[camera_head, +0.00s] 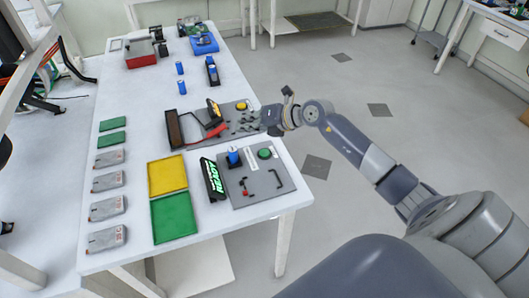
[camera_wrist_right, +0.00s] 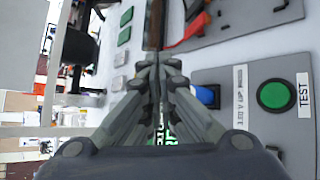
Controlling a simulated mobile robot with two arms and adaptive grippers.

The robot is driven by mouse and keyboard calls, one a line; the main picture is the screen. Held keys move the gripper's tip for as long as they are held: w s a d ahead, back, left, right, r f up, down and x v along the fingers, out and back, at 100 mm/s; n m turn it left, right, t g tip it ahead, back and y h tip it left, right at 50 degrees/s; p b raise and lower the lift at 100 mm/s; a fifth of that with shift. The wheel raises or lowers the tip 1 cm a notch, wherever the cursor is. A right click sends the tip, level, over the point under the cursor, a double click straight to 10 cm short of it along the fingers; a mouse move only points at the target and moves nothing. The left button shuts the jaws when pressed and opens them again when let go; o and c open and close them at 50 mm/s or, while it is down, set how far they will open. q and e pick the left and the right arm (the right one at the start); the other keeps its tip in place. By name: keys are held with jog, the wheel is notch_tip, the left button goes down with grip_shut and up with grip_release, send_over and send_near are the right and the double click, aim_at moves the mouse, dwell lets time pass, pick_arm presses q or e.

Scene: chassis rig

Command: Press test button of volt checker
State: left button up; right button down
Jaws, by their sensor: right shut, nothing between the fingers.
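The volt checker (camera_head: 250,192) is a grey board near the right front edge of the table. Its round green button (camera_head: 264,153) is at its far right corner; in the right wrist view this button (camera_wrist_right: 274,95) sits beside a "TEST" label. A blue battery (camera_head: 234,157) stands on the board, and a black display (camera_head: 212,179) with green characters leans at its left side. My right gripper (camera_head: 243,122) is shut and empty, beyond the button, over the neighbouring board. In the right wrist view its closed fingertips (camera_wrist_right: 157,60) are left of the button. My left gripper is out of view.
Another grey board (camera_head: 232,107) with a yellow button and red cable lies just beyond the volt checker. Yellow (camera_head: 167,176) and green (camera_head: 174,214) trays lie to the left, beside several grey packs. Loose blue batteries (camera_head: 182,87) stand farther back. Floor is open on the right.

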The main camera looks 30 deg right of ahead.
jog(key=d+f+g+h, duration=0.1)
jog(key=d+f+h, duration=0.1)
jog(key=d, duration=0.5)
jog(key=shift+s+d+f+g+h, duration=0.15)
jog(key=shift+s+g+h, duration=0.25)
jog(key=shift+s, duration=0.05)
jog(key=shift+f, duration=0.1)
jog(key=b, duration=0.6)
send_over(267, 151)
notch_tip(267, 151, down, 8)
jog(key=shift+w+f, duration=0.1)
jog(key=shift+f+b, duration=0.25)
jog(key=shift+b, duration=0.05)
jog(key=shift+f, duration=0.1)
dwell(0.3)
jog(key=shift+f, duration=0.25)
